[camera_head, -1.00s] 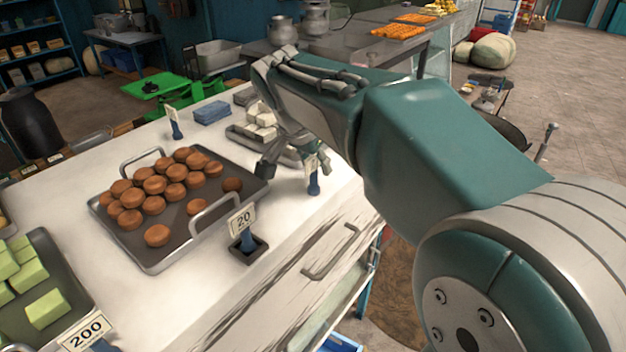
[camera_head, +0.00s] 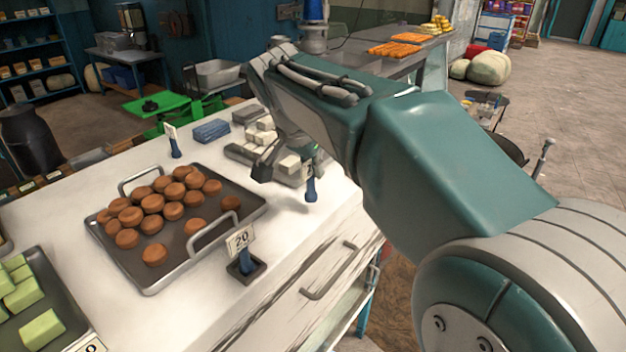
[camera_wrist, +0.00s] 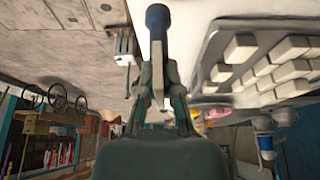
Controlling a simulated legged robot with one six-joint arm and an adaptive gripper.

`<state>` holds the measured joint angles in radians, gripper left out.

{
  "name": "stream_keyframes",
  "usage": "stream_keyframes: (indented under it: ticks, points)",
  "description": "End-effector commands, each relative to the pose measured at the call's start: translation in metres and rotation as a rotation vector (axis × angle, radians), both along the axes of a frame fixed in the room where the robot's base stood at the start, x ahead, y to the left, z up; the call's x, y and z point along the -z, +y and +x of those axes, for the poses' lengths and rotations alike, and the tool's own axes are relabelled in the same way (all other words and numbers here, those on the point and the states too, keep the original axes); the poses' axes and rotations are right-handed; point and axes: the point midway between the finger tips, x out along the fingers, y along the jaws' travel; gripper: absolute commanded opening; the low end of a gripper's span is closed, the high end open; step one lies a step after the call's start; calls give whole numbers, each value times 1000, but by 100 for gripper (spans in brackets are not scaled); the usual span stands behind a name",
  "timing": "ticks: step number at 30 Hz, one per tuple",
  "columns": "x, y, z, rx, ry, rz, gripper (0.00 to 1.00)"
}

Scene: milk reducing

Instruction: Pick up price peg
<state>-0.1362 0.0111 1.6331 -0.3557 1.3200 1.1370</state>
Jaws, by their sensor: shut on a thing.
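The price peg, with a dark blue stem (camera_head: 311,190), is in my gripper (camera_head: 288,170), near the counter's right front edge. The fingers hide much of its price card. The head view makes it hard to tell how far its lower end is above the counter. In the wrist view, the blue stem (camera_wrist: 157,22) sticks out beyond the closed fingers of my gripper (camera_wrist: 157,75).
A tray of brown round pieces (camera_head: 205,237) lies left of my gripper, with a "20" price peg (camera_head: 240,242) in front. A tray of white blocks (camera_head: 240,150) is just behind my gripper. Green blocks (camera_head: 40,328) are at lower left. Floor (camera_head: 540,100) shows at right.

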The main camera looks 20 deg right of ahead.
Motion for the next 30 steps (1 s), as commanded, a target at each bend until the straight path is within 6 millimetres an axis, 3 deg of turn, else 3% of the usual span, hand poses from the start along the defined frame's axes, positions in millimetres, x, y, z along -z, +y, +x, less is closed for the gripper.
stream_keyframes:
  ticks: [12, 21, 30]
  points:
    - [-66, -5, -57, 0, -4, 0, 0]
    - [-88, -10, -110, 0, -3, 1, 0]
    - [-100, -13, -137, -1, 0, 0, 0]
